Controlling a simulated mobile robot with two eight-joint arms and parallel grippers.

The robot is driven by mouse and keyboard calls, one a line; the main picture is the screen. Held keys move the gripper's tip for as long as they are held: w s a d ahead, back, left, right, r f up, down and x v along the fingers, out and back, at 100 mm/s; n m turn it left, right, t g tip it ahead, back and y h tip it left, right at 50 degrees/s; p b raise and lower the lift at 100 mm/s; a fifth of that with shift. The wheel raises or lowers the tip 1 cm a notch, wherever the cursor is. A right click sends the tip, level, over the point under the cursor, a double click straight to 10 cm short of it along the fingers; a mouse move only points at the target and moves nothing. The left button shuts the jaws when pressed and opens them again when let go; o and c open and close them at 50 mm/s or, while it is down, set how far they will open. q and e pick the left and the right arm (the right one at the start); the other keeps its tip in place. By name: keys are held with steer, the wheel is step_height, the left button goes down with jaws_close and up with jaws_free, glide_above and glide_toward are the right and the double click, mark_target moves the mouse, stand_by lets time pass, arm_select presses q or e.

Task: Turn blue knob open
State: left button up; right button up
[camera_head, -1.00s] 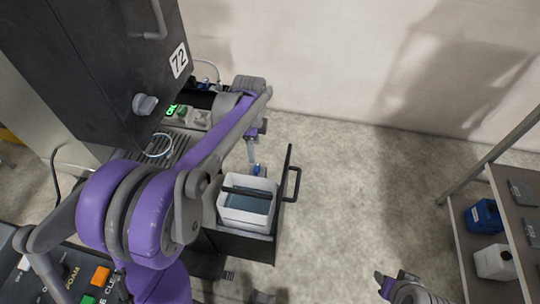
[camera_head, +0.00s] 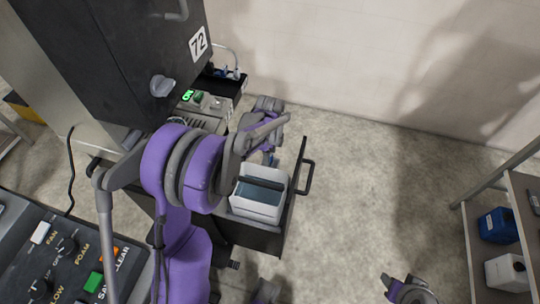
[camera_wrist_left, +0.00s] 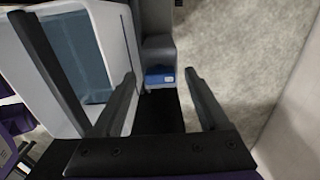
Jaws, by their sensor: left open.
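A small blue part, which looks like the blue knob (camera_wrist_left: 160,75), sits on a grey block beside the white bin in the left wrist view. In the head view, a bit of blue (camera_head: 268,159) shows just behind the bin, partly hidden by my gripper. My left gripper (camera_head: 271,148) points down over that spot. In the left wrist view its open fingers (camera_wrist_left: 160,78) stand on either side of the blue part, with a gap and nothing held. Whether they touch it cannot be told. My right gripper (camera_head: 405,289) shows small at the bottom; its jaws are unclear.
The white bin (camera_head: 246,209) with a dark handle sits in a pulled-out drawer with a black front (camera_head: 294,200). A dark cabinet marked 72 (camera_head: 130,70) stands left. A button panel (camera_head: 70,262) is lower left. Shelves with jugs (camera_head: 497,226) stand right. Middle floor is clear.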

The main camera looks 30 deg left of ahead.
arm_select(q)
jaws_close()
stand_by(0.4)
steer(key=shift+n, duration=0.4)
steer(key=n+b, duration=0.1)
steer(key=n, duration=0.2)
steer(key=n+b, duration=0.1)
steer(key=n, duration=0.4)
steer(key=n+b, duration=0.1)
steer(key=n, duration=0.3)
steer(key=shift+n, duration=2.6)
